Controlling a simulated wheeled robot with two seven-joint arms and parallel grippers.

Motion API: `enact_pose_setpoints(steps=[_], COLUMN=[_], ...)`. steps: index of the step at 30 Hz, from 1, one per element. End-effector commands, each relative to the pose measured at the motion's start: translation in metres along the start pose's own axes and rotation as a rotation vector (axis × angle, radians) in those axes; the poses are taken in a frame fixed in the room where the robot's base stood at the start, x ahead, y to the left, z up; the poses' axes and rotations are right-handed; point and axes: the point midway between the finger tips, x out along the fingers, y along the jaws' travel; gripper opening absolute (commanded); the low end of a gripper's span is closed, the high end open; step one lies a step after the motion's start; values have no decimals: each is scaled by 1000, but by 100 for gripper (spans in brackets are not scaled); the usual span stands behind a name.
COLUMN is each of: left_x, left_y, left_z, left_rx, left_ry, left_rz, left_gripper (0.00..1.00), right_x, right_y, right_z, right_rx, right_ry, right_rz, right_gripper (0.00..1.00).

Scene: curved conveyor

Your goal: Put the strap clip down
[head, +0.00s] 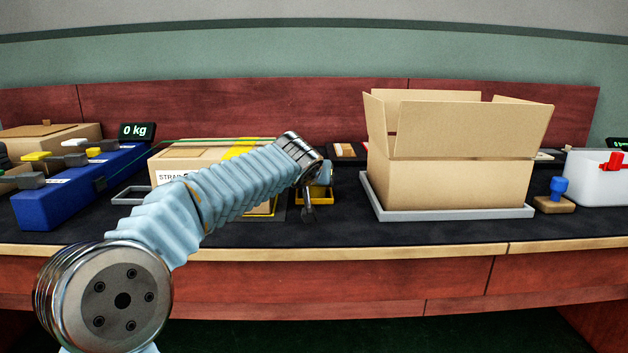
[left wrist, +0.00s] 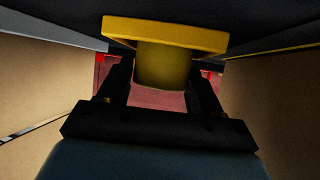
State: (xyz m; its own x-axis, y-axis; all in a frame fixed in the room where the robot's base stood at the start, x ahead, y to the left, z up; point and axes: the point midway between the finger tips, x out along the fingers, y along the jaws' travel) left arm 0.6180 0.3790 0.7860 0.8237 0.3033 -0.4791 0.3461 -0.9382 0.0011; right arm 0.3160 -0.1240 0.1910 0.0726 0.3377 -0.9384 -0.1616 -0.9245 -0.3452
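The strap clip, a yellow piece (head: 319,194) with a wide flat plate, shows low beside the strapped carton in the head view. In the left wrist view the clip's yellow stem (left wrist: 163,68) lies between the two dark fingers of my left gripper (left wrist: 162,78), with its plate beyond the fingertips. The fingers appear to be closed against the stem's sides. In the head view my left gripper (head: 309,205) points down over the dark table top, partly hidden by its wrist. Whether the clip touches the table is unclear. My right gripper is out of view.
A carton with a yellow band (head: 180,163) is left of the clip, partly behind my arm. An open carton (head: 460,182) stands on a grey tray (head: 450,214) at right. A blue rack (head: 75,190) is far left, a blue-handled stamp (head: 557,190) far right.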

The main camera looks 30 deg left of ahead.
Motion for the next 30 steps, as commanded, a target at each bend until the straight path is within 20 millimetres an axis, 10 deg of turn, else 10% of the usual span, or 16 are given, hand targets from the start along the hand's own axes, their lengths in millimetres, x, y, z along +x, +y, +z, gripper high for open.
enact_pose_setpoints(steps=[14, 30], left_x=[-3, -108], left_y=[0, 0], left_z=[-5, -3], left_rx=[0, 0], left_ry=[0, 1], left_rz=[0, 0], left_gripper=[85, 85], right_x=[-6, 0], right_y=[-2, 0], right_z=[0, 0], right_rx=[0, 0], right_ry=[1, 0], right_rz=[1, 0], right_gripper=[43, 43])
